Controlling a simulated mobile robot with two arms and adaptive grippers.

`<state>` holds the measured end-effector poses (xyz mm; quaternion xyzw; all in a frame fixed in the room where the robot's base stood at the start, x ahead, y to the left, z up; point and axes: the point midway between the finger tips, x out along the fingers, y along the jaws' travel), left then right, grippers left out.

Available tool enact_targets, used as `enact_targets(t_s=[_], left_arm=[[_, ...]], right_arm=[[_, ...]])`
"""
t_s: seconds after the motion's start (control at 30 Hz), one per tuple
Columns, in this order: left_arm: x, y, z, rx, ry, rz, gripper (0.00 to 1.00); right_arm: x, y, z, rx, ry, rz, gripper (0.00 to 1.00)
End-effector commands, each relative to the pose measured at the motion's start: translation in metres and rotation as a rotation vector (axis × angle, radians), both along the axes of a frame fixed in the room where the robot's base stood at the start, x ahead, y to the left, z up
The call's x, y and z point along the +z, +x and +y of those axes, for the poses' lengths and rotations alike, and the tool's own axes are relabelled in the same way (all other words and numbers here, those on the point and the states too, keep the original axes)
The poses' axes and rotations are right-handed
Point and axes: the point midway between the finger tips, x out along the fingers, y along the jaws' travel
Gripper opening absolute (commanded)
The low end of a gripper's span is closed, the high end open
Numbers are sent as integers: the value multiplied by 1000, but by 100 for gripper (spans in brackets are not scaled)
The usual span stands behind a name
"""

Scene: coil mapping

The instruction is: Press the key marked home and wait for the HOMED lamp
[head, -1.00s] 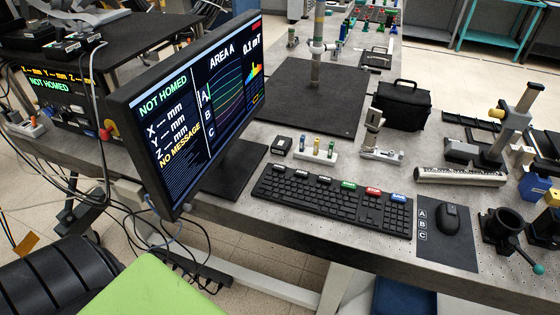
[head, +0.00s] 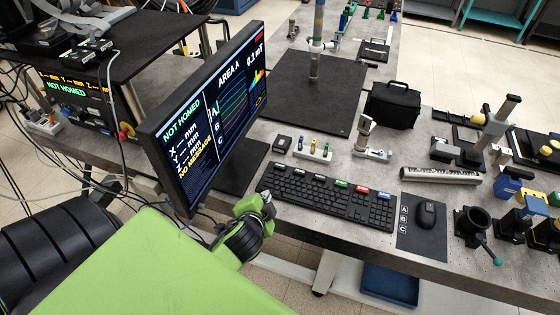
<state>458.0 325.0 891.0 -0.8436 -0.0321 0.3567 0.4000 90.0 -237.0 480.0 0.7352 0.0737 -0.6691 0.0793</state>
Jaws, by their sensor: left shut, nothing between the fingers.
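The black keyboard (head: 325,196) lies on the grey bench in front of the monitor. The monitor (head: 212,115) shows NOT HOMED in green, X, Y and Z without values, and NO MESSAGE. The controller box (head: 66,93) at the left also reads NOT HOMED. My left gripper (head: 268,197) is shut and empty at the keyboard's left end, near the bench edge. My right gripper is not in view.
A mouse (head: 427,214) lies on a dark pad right of the keyboard. A small stand with coloured tops (head: 314,150) and a metal fixture (head: 370,152) stand behind it. A black bag (head: 392,104) is farther back. Cables hang at the left.

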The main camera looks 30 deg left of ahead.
Motion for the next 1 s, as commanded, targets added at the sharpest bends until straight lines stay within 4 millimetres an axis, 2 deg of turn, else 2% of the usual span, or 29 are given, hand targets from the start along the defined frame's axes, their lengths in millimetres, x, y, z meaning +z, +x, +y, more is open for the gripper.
enact_targets(t_s=[0.1, 0.17, 0.23, 0.3, 0.4, 0.43, 0.53, 0.63, 0.73, 0.8, 0.9, 0.93, 1.0], left_arm=[[58, 46, 21, -122, 266, -142, 0], [93, 68, 26, -202, 436, -212, 0], [136, 93, 24, -309, 669, -288, 0], [176, 115, 13, -438, 938, -347, 0], [211, 139, -13, -634, 1320, -380, 0], [216, 144, -21, -697, 1432, -379, 0], [214, 159, -43, -924, 1792, -335, 0], [190, 169, -49, -1180, 2108, -230, 0], [156, 172, -34, -1453, 2337, -81, 0], [133, 170, -14, -1637, 2437, 33, 0], [109, 163, 15, -1863, 2503, 176, 0], [103, 160, 23, 1887, -2471, -208, 0], [94, 154, 38, 1899, -2364, -259, 0]], right_arm=[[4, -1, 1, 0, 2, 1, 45], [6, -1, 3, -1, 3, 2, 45], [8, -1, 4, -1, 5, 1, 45], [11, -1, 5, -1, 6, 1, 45], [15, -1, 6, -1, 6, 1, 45], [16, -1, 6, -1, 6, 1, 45], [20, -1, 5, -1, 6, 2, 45], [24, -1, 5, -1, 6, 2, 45], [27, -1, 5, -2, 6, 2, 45], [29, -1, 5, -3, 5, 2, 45], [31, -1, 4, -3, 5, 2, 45], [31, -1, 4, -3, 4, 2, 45], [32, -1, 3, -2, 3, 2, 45]])
